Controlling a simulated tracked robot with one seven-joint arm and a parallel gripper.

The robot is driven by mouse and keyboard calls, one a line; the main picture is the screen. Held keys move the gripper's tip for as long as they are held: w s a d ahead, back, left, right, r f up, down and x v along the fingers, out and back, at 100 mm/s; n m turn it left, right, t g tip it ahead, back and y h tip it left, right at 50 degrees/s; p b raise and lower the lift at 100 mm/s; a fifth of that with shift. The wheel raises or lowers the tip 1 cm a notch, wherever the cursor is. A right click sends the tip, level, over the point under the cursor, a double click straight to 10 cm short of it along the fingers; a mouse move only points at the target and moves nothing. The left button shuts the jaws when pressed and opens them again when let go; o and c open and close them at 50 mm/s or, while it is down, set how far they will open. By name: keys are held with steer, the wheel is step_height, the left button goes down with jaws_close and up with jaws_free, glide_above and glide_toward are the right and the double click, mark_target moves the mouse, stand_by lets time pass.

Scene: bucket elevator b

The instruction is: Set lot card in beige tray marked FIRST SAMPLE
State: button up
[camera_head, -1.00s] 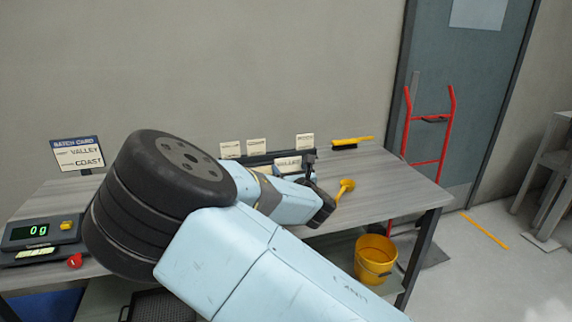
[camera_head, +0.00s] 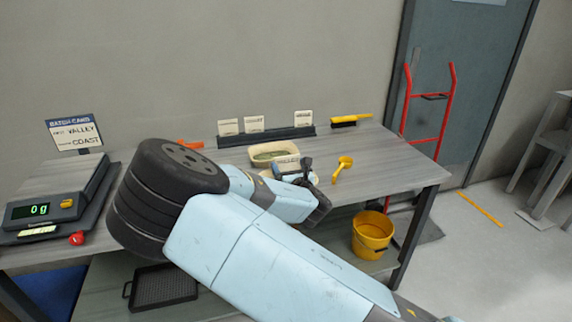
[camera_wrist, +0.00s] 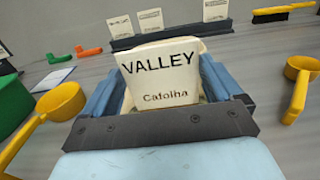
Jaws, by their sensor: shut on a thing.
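The lot card (camera_wrist: 160,75) is cream and reads VALLEY and Cafolha. It stands upright between the blue fingers of my gripper (camera_wrist: 158,88), which is shut on it. In the head view my gripper (camera_head: 303,170) is over the bench, and the card (camera_head: 287,163) is mostly hidden behind it. A beige tray (camera_head: 255,147) with greenish contents sits just behind my gripper, on the bench. In the wrist view the card hides most of the tray. I cannot read a FIRST SAMPLE mark on it.
A black rack (camera_head: 262,137) with several small cards stands behind the tray. A yellow scoop (camera_head: 343,167) lies to the right and a yellow brush (camera_head: 350,119) behind it. A scale (camera_head: 45,215) and batch card sign (camera_head: 75,133) are at left. Bench right of the scoop is clear.

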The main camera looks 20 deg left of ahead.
steer(key=o, duration=0.6)
stand_by(0.3)
step_height(320, 180, up, 7)
stand_by(0.6)
